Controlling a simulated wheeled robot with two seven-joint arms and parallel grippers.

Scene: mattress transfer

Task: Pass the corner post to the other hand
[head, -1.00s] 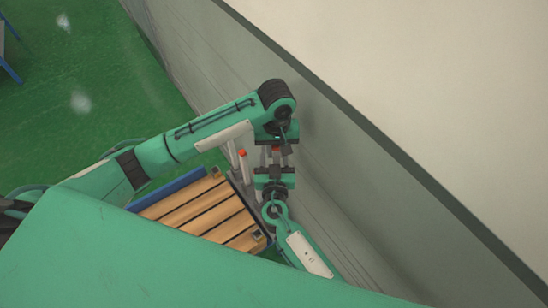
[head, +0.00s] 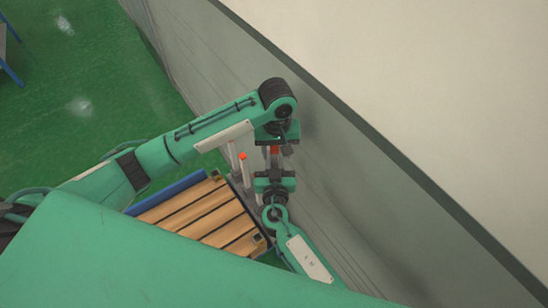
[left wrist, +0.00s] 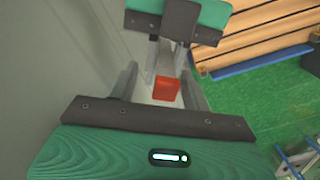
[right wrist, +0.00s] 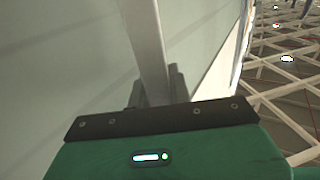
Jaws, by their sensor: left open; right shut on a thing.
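The corner post, a pale bar with a red end, shows at its red end (head: 274,150) in the head view, between my two facing grippers. In the left wrist view its red end (left wrist: 166,89) lies between the spread fingers of my left gripper (left wrist: 160,88), with a visible gap to the left finger. My right gripper (right wrist: 155,90) is shut on the post's shaft (right wrist: 147,40), which runs upward out of its fingers in the right wrist view. My right gripper's palm and fingers also show at the top of the left wrist view. The left gripper (head: 276,149) is open.
A slatted wooden deck with a blue edge (head: 172,188) stands below and left of the grippers. Another pale post with a red cap (head: 243,157) stands near its corner. A grey wall (head: 335,140) runs close along the right. The green floor (head: 80,80) at upper left is mostly clear.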

